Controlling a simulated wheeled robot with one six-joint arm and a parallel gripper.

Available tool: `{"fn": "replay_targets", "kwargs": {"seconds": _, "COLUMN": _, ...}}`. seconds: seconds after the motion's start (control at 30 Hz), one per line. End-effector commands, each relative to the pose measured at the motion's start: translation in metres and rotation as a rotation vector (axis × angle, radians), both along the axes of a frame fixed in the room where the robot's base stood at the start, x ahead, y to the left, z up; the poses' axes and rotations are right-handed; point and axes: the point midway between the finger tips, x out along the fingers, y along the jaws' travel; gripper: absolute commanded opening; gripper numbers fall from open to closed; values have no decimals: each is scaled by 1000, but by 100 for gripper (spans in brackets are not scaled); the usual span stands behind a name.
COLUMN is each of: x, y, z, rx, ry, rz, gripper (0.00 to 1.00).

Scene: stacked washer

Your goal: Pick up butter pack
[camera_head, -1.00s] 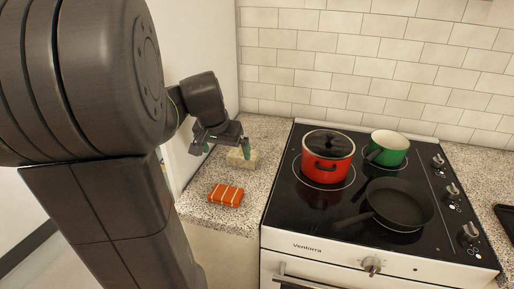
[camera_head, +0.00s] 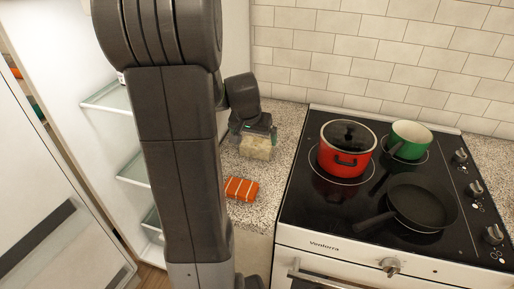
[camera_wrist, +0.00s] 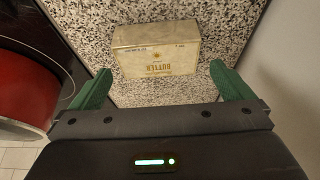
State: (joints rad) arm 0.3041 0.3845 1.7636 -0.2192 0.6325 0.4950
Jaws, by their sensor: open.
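The butter pack (camera_head: 257,147) is a pale yellow box on the speckled counter, left of the stove. In the wrist view the butter pack (camera_wrist: 157,50) lies across the picture with its "BUTTER" print showing, just beyond the fingertips. My gripper (camera_wrist: 158,82) is open, with one green finger toward each end of the pack. No contact with the pack is visible. In the head view my gripper (camera_head: 258,133) is just above and behind the pack, and its fingers are partly hidden.
An orange wrapped pack (camera_head: 241,189) lies nearer the counter's front edge. A red pot (camera_head: 346,152), a green pan (camera_head: 409,139) and a black frying pan (camera_head: 421,202) stand on the stove (camera_head: 320,222) to the right. A white cabinet with glass shelves (camera_head: 137,168) is at left.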

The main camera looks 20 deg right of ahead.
Motion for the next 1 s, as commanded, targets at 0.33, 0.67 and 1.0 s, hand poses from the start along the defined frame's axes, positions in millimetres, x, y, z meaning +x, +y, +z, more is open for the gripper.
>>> {"fn": "replay_targets", "kwargs": {"seconds": 0.33, "x": 9, "y": -11, "z": -38, "rx": 2, "ry": 4, "rz": -1, "gripper": 100}}
{"fn": "replay_targets", "kwargs": {"seconds": 0.67, "x": 13, "y": -13, "z": -47, "rx": 2, "ry": 0, "rz": -1, "gripper": 100}}
{"fn": "replay_targets", "kwargs": {"seconds": 1.0, "x": 13, "y": -13, "z": -47, "rx": 1, "ry": -1, "rz": -1, "gripper": 61}}
